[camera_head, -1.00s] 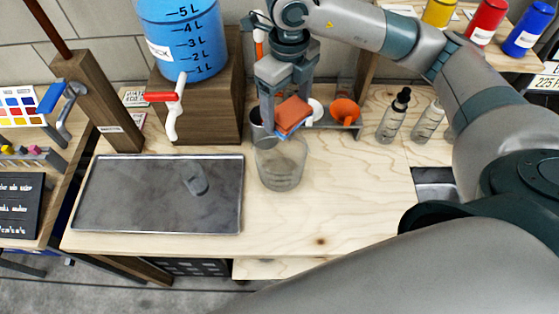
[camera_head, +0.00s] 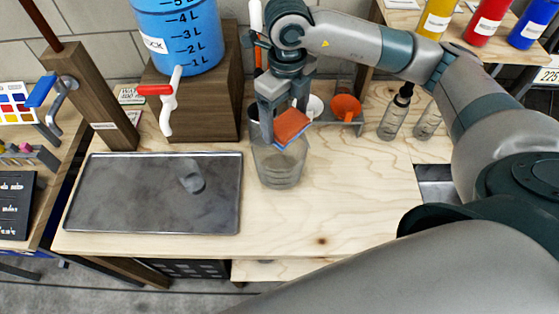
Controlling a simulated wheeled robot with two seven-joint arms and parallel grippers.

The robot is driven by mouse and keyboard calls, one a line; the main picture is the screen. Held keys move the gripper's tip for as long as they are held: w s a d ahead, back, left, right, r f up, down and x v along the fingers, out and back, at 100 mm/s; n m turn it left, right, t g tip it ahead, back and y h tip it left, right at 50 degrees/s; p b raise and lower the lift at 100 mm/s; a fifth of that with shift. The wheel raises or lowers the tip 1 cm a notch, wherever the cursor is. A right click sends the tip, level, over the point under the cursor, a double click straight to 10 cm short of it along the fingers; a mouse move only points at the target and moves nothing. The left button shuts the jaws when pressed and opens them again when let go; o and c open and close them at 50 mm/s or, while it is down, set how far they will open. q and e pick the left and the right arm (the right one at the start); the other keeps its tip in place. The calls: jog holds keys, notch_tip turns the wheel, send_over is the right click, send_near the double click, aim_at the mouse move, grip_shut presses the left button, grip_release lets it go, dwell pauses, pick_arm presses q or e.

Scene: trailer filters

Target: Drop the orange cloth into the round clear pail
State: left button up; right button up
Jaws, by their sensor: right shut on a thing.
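The orange cloth (camera_head: 290,126) is a small folded piece with a bluish lower edge. My right gripper (camera_head: 277,140) is shut on it and points down. The round clear pail (camera_head: 280,170) stands upright on the wooden bench, directly below the cloth. The cloth and fingertips overlap the pail's far rim in the picture; I cannot tell whether they are above the rim or slightly inside. The fingertips are partly hidden by the cloth. My left gripper does not show.
A grey metal tray (camera_head: 120,205) lies left of the pail. A blue water tank (camera_head: 180,35) with a red-handled tap stands on a wooden block behind. An orange funnel (camera_head: 345,106) and clear bottles (camera_head: 394,117) stand back right. The bench right of the pail is clear.

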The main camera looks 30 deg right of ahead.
jog(key=o, duration=1.1)
jog(key=shift+r, duration=0.8)
notch_tip(320, 180, up, 16)
jog(key=b, duration=0.3)
jog(key=shift+f, duration=0.1)
